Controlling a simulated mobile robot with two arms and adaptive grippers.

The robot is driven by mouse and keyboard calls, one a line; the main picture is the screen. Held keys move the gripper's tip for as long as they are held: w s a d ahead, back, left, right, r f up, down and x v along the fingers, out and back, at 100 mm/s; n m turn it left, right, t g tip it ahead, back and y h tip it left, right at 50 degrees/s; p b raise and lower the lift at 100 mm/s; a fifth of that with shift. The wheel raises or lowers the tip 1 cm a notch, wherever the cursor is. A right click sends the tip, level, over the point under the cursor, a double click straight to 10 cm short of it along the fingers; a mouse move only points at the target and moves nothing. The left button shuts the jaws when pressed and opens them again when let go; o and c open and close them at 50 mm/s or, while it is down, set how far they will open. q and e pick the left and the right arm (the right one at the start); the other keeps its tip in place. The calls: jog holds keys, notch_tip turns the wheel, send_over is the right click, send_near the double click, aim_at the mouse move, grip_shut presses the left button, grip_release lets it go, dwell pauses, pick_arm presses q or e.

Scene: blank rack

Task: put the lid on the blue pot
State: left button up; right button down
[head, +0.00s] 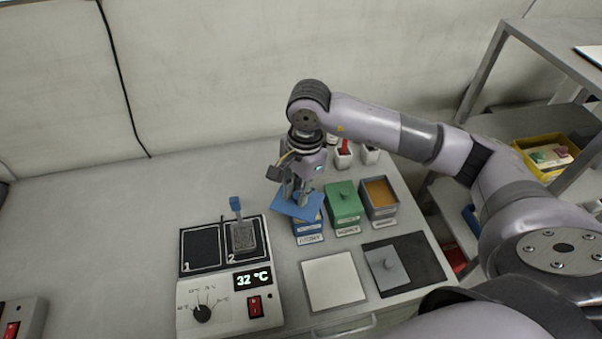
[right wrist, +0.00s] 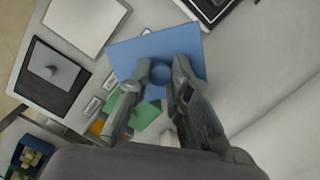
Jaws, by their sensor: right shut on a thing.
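My right gripper (head: 295,190) is shut on the knob of a blue square lid (head: 296,207). In the right wrist view the lid (right wrist: 135,54) lies across the fingertips (right wrist: 162,72), with its round knob between them. The blue pot (head: 309,232) is a labelled box on the bench, directly below the lid and slightly to its right. The lid looks turned relative to the pot and covers most of its top. I cannot tell whether they touch. My left gripper is not in view.
Right of the blue pot stand a green lidded pot (head: 345,205) and an open grey pot (head: 380,197) with orange contents. In front are a white plate (head: 333,281) and a dark plate (head: 421,262) bearing a grey lid (head: 386,272). A heating unit (head: 205,300) stands left.

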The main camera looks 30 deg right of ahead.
jog(key=w+d+f+m+t+b, duration=0.1)
jog(key=w+d+f+m, duration=0.2)
jog(key=f+m, duration=0.5)
jog(key=d+m, duration=0.1)
jog(key=m, duration=0.2)
jog(key=shift+w+b, duration=0.3)
jog(key=shift+b, duration=0.05)
jog(key=shift+f+b, duration=0.4)
jog(key=shift+b, duration=0.5)
dwell(1.6)
jog(key=c, duration=1.4)
grip_release()
jog(key=o, duration=0.5)
jog(key=shift+c, duration=0.2)
